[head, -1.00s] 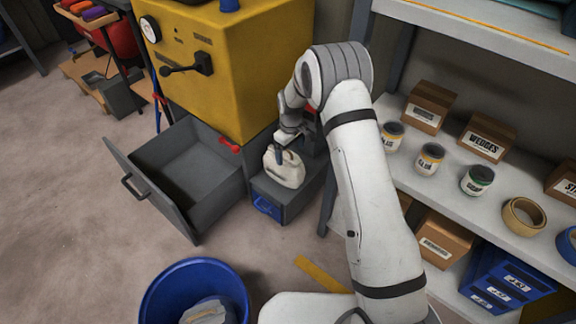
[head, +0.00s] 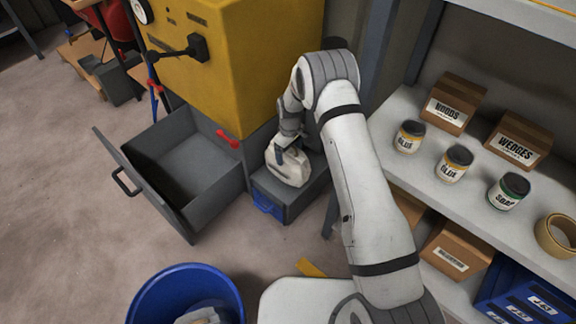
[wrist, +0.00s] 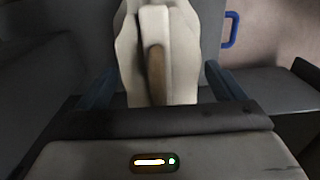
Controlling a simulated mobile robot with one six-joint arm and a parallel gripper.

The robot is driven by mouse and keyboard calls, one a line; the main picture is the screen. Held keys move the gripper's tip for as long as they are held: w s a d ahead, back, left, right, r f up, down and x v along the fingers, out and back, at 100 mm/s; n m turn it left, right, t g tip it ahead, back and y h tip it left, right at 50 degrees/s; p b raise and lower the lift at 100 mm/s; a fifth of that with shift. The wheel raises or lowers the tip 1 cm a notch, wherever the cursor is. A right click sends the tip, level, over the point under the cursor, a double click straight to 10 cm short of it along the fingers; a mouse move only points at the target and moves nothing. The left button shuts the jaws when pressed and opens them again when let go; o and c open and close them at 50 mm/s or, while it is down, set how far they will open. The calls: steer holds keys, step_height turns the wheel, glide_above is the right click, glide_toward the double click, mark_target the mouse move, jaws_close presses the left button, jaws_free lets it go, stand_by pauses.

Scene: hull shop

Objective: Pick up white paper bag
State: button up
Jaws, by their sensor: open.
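The white paper bag (head: 291,166) stands on a low grey box with a blue handle, beside the yellow machine. In the wrist view the bag (wrist: 128,60) shows its folded top and a brown slot-like opening, between my fingers. My gripper (head: 283,150) is at the bag's top from above. In the wrist view my gripper (wrist: 160,88) has its two dark fingers apart, one on each side of the bag. I cannot tell whether either finger touches it. Part of the bag's top is hidden by my gripper in the head view.
The grey low box (head: 300,203) is beside an open grey drawer (head: 180,205) below the yellow machine (head: 250,75). A red handle (head: 228,139) lies at the drawer's edge. A shelf (head: 400,165) with jars and boxes stands right. A blue bucket (head: 150,300) is in front.

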steer(key=shift+f, duration=0.45)
steer(key=shift+r, duration=0.1)
steer(key=shift+c, duration=0.4)
steer(key=c, duration=1.3)
steer(key=shift+r, duration=0.1)
